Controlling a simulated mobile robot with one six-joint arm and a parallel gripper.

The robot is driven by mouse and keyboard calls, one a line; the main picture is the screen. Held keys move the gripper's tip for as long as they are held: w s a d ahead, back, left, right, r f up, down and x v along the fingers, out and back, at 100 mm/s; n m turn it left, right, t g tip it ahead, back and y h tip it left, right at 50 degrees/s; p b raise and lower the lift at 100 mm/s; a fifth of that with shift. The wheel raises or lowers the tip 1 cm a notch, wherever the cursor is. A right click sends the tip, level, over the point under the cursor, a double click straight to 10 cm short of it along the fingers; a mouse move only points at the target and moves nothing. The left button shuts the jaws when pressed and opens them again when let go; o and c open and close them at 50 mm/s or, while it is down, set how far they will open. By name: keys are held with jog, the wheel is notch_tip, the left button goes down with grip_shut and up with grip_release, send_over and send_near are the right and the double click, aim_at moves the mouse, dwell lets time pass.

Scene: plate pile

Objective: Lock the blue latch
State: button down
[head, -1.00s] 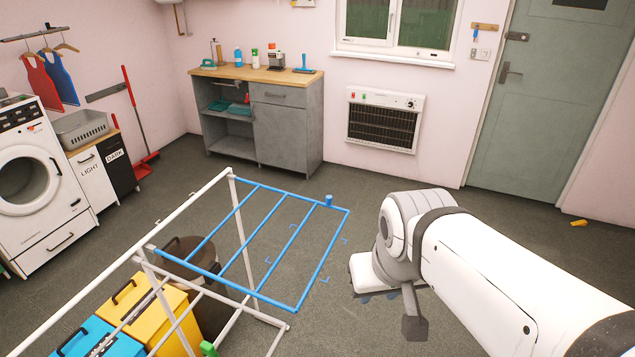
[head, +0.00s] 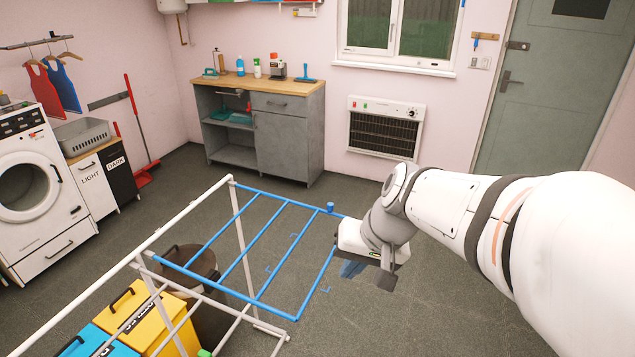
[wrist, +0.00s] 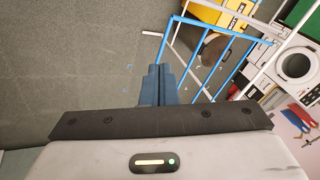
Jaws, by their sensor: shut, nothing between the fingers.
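A blue rack frame (head: 254,281) extends level from a white drying rack. A short blue knob (head: 331,207), which may be the latch, stands upright on its far bar near the right corner. My gripper (head: 351,269) is beside the frame's right edge, with its blue fingers pointing down and shut on nothing. My wrist hides part of the frame's right corner. In the wrist view the shut fingers (wrist: 160,80) point toward the blue frame (wrist: 176,42), which lies just beyond the tips. I cannot tell whether they touch it. The knob is not clear there.
The white rack (head: 240,235) stands over a dark round bin (head: 185,262), a yellow bin (head: 160,325) and a blue bin (head: 92,343). A grey cabinet (head: 282,147) and a wall heater (head: 384,128) are behind. The floor between rack and cabinet is clear.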

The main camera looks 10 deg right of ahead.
jog(key=w+d+f+m+t+y+b, duration=0.1)
jog(key=w+d+f+m+t, duration=0.1)
jog(key=w, duration=0.7)
jog(key=w+d+f+m+t+y+b, duration=0.1)
jog(key=w+d+f+m, duration=0.3)
jog(key=w, duration=0.5)
jog(key=w+d+f+m+t+y+b, duration=0.1)
jog(key=w+d+f, duration=0.4)
jog(key=w, duration=0.5)
jog(key=d+m+t+b, duration=0.1)
jog(key=d+m+t, duration=0.1)
jog(key=shift+f+t, duration=0.4)
jog(key=shift+a, duration=0.1)
jog(key=p, duration=0.2)
send_near(330, 208)
notch_tip(330, 208, down, 3)
jog(key=w, duration=0.2)
jog(key=w+a+p, duration=0.2)
jog(key=shift+w+f, duration=0.2)
jog(key=shift+w, duration=0.1)
